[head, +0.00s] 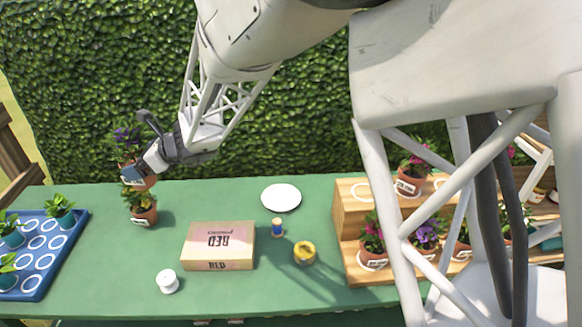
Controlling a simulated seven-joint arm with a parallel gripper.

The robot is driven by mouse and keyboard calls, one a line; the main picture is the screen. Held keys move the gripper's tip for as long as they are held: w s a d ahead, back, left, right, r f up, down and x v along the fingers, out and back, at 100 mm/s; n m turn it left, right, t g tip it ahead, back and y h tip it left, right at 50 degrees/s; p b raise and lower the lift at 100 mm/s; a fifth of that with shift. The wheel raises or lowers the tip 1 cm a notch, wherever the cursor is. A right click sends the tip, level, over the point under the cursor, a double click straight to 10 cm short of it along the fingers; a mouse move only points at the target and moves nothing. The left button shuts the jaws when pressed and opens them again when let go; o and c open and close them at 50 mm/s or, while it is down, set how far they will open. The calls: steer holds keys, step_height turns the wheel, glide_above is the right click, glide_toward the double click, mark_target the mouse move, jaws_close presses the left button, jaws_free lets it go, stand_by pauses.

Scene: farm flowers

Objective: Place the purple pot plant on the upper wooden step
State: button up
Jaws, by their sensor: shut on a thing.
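The purple pot plant (126,138) shows purple flowers and dark leaves, with part of its terracotta pot, at the left of the head view. My gripper (143,160) is shut on it and holds it above the green table, partly covering the pot. The wooden steps (345,222) stand at the right. The upper wooden step (346,190) bears a pink-flowered pot (408,186) and an empty white ring (362,192) at its left end. My own body hides much of the steps.
A green-leaved pot (142,212) stands just below the held plant. A blue tray (55,262) with pots is at the left. A RED box (206,246), white plate (281,198), spool (277,228), yellow roll (304,253) and white roll (168,281) lie between. The lower step holds flowerpots.

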steer(key=w+d+m+t+h, duration=0.1)
steer(key=w+d+m+t, duration=0.15)
steer(key=d, duration=1.25)
steer(key=w+d+m+t+h, duration=0.1)
steer(key=w+d+t, duration=0.15)
steer(key=d, duration=1.25)
steer(key=w+d+m+t+h, duration=0.15)
steer(key=w+d, duration=0.25)
steer(key=d, duration=1.2)
steer(key=s+d+m+t+h, duration=0.2)
steer(key=s+d, duration=0.5)
steer(key=d, duration=0.5)
steer(key=s+d+m+t+h, duration=0.1)
steer(key=s+d+m, duration=0.35)
steer(key=d, duration=0.75)
steer(key=s+d+m+t+h, duration=0.1)
steer(key=s+d+t+h, duration=0.1)
steer(key=s+d, duration=0.8)
steer(key=shift+n+g, duration=0.25)
steer(key=f, duration=0.1)
steer(key=w+d+f, duration=0.1)
steer(key=f, duration=0.1)
steer(key=d+f, duration=0.1)
steer(key=f, duration=0.1)
steer(key=shift+w+d+f, duration=0.1)
steer(key=shift+w+f, duration=0.05)
steer(key=shift+w, duration=0.2)
